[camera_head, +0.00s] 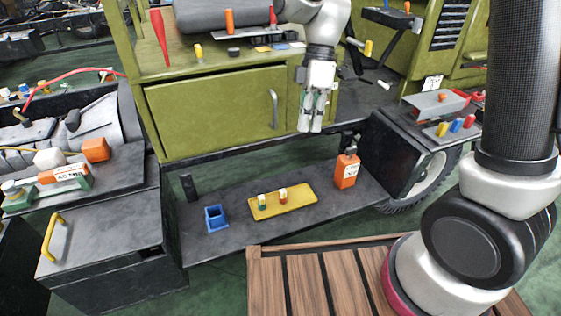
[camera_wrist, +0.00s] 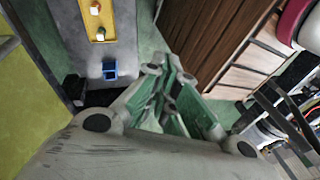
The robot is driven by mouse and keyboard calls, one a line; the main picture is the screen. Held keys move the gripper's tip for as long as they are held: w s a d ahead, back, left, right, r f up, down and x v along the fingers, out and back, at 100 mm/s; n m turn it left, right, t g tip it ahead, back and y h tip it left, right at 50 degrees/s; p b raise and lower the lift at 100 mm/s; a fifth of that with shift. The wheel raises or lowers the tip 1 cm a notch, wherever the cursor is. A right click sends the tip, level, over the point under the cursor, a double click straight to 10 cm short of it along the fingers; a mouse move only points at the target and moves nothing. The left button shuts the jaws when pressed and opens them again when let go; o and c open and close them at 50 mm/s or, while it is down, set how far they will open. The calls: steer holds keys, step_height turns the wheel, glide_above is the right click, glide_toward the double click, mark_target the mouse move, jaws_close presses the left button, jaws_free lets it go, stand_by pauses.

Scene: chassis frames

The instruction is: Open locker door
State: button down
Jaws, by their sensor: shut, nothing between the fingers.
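The locker door (camera_head: 210,115) is a yellow-green panel in the chassis side in the head view. It looks shut, with a thin dark gap along its top edge. A grey curved handle (camera_head: 273,108) stands upright near its right edge. My gripper (camera_head: 311,128) hangs fingers down, right of the handle and apart from it. Its fingers are together with nothing held. In the wrist view my gripper (camera_wrist: 170,88) shows its green-padded fingers in the middle. A yellow-green surface at the left of that view may be the door.
Below the door, a grey shelf (camera_head: 225,247) carries a blue box (camera_head: 215,218), a yellow tray (camera_head: 290,203) and an orange bottle (camera_head: 347,169). A grey box with a yellow handle (camera_head: 50,238) stands at left. A slatted wooden deck (camera_head: 310,283) lies in front.

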steer(key=s+a+f+n+y, duration=0.1)
steer(key=s+a+f+n, duration=0.4)
steer(key=n, duration=0.5)
steer(key=shift+a+f, duration=1.25)
steer(key=shift+f, duration=0.25)
steer(key=shift+w, duration=0.1)
stand_by(0.6)
